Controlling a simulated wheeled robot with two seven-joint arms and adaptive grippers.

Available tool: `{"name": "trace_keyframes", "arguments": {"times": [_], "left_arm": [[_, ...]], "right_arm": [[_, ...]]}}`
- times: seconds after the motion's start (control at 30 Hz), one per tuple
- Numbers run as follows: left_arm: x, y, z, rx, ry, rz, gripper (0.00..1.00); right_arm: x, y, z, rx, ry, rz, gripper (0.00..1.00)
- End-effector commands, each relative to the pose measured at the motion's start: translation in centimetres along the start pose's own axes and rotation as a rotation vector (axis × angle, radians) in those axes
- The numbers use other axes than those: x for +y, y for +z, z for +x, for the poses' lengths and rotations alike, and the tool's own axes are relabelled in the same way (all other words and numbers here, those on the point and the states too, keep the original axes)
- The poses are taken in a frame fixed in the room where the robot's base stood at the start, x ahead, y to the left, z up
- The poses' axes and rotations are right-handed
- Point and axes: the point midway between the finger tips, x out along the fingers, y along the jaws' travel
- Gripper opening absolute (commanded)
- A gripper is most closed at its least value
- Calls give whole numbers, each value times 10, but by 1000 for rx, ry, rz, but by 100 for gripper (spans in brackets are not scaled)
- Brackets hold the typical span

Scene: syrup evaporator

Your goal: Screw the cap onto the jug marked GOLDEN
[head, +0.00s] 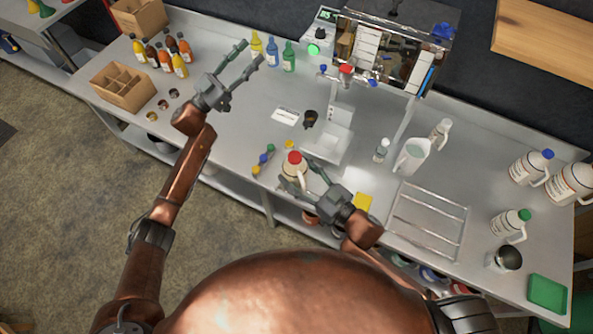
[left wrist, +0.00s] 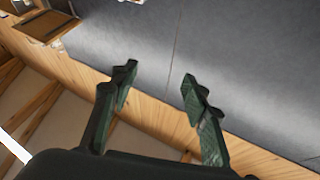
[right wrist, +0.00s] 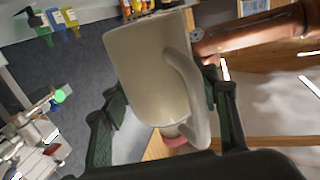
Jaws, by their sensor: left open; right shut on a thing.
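A cream jug (head: 293,178) with a red cap (head: 295,157) on its top is at the front of the bench. Its lettering is too small to read. My right gripper (head: 297,172) is shut on this jug. In the right wrist view the jug body (right wrist: 148,70) fills the space between the fingers, with its handle towards the right finger and the red cap (right wrist: 174,141) at the lower end. I cannot tell how tight the cap is. My left gripper (head: 252,51) is open and empty, raised over the back left of the bench, well apart from the jug.
Several small coloured caps (head: 263,158) lie left of the jug. A filling machine (head: 380,50) stands behind. Capped jugs (head: 530,167) stand at the right, by a wire rack (head: 428,222). Bottles (head: 160,55) and a divided crate (head: 123,86) are at the left. The left-centre bench is mostly clear.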

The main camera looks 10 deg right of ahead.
Motion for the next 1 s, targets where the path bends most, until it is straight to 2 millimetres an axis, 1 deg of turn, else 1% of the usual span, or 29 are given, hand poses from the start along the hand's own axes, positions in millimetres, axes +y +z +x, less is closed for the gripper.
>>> {"name": "trace_keyframes", "arguments": {"times": [0.03,0.1,0.17,0.2,0.27,0.3,0.37,0.4,0.47,0.5,0.53,0.57,0.6,0.67,0.7,0.77,0.8,0.87,0.9,0.97,1.0], "left_arm": [[16,-13,16,10,59,33,42],[40,-27,35,21,140,77,42],[62,-38,49,29,212,115,42],[78,-45,58,34,263,141,42],[102,-56,70,41,339,182,42],[118,-62,77,44,394,211,42],[144,-71,85,48,478,255,42],[161,-76,90,50,535,287,42],[188,-83,96,50,626,334,42],[207,-86,98,49,690,369,42],[221,-89,99,47,739,395,42],[235,-90,99,44,792,423,42],[254,-92,98,38,864,463,42],[282,-93,94,25,980,528,42],[300,-92,89,12,1065,575,42],[326,-88,78,-18,1203,653,42],[339,-84,68,-45,1296,704,42],[354,-77,52,-92,1431,782,42],[359,-71,40,-129,1518,834,42],[362,-63,22,-194,1645,910,42],[359,-58,10,-244,1723,959,42]], "right_arm": [[0,-3,0,5,-1,-1,0],[0,-3,0,5,-1,-1,0],[0,-3,0,5,-1,-1,0],[0,-3,0,5,-1,-1,0],[0,-3,0,5,-1,-1,0],[0,-3,0,5,-1,-1,0],[0,-3,0,5,-1,-1,0],[0,-3,0,5,-1,-1,0],[0,-3,0,5,-1,-1,0],[0,-3,0,5,-1,-1,0],[0,-3,0,5,-1,-1,0],[0,-3,0,5,-1,-1,0],[0,-3,0,5,-1,-1,0],[0,-3,0,5,-1,-1,0],[0,-3,0,5,-1,-1,0],[0,-3,0,5,-1,-1,0],[0,-3,0,5,-1,-1,0],[0,-3,0,5,-2,-1,0],[0,-3,0,5,-2,-1,0],[0,-3,0,5,-2,-1,0],[0,-3,0,5,-2,-1,0]]}}
